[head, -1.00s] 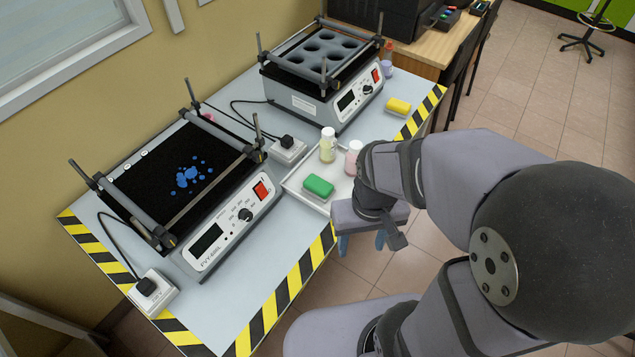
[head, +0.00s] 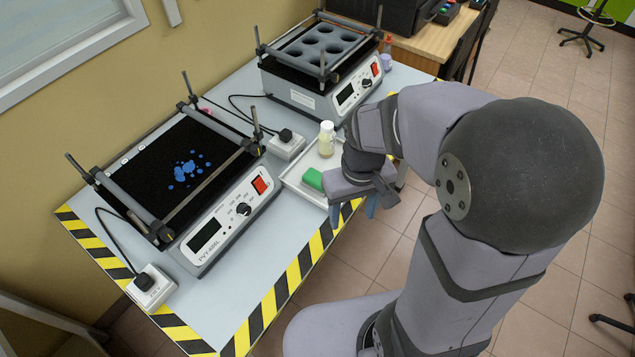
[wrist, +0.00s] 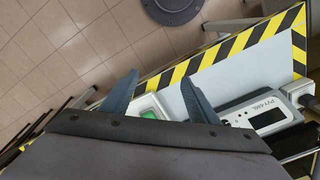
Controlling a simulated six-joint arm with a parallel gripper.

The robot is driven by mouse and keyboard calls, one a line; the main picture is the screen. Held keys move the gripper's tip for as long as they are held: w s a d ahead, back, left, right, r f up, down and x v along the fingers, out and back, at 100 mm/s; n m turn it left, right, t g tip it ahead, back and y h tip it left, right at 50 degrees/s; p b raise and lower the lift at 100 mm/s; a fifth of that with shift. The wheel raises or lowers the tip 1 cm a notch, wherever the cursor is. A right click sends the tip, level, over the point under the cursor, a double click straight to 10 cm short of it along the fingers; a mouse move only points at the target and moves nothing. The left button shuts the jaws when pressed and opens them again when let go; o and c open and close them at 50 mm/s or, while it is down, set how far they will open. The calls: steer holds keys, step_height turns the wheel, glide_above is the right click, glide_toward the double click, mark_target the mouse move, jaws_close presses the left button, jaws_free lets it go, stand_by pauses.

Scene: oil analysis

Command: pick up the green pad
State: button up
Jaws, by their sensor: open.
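The green pad (head: 312,179) lies on the white tray (head: 306,195) near the table's right edge, its right part covered by my gripper in the head view. My gripper (head: 353,212) is open and empty, fingers pointing down just right of the tray, near the striped edge. In the wrist view, my gripper (wrist: 157,75) has its two blue fingers apart, and part of the green pad (wrist: 150,115) shows between them, beyond the palm's edge. The fingers do not visibly touch the pad.
A bottle with yellowish contents (head: 326,141) stands on the tray behind the pad. A shaker with a black top (head: 170,180) stands left, and another with a holed rack (head: 322,60) stands behind. A white power box (head: 286,146) sits between them. Floor lies right of the table.

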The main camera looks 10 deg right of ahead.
steer(key=w+a+f+n+b, duration=0.1)
steer(key=w+f+n, duration=0.1)
steer(key=w, duration=0.5)
steer(key=w+a+f+n+b, duration=0.1)
steer(key=w+f+n+b, duration=0.15)
steer(key=w, duration=0.45)
steer(key=n, duration=0.3)
glide_above(318, 178)
steer(key=f, duration=0.5)
steer(key=shift+a+b, duration=0.2)
steer(key=shift+b, duration=0.2)
steer(key=shift+s+d+f+p, duration=0.15)
steer(key=shift+f+p, duration=0.4)
steer(key=shift+f, duration=1.35)
steer(key=shift+w+d+f+p, duration=0.1)
steer(key=shift+f+p, duration=0.4)
steer(key=shift+f, duration=1.35)
steer(key=c, duration=0.9)
steer(key=shift+r, duration=0.15)
step_height(318, 178, up, 10)
steer(key=shift+f+b, duration=0.1)
steer(key=shift+b, duration=0.75)
steer(key=shift+o, duration=1)
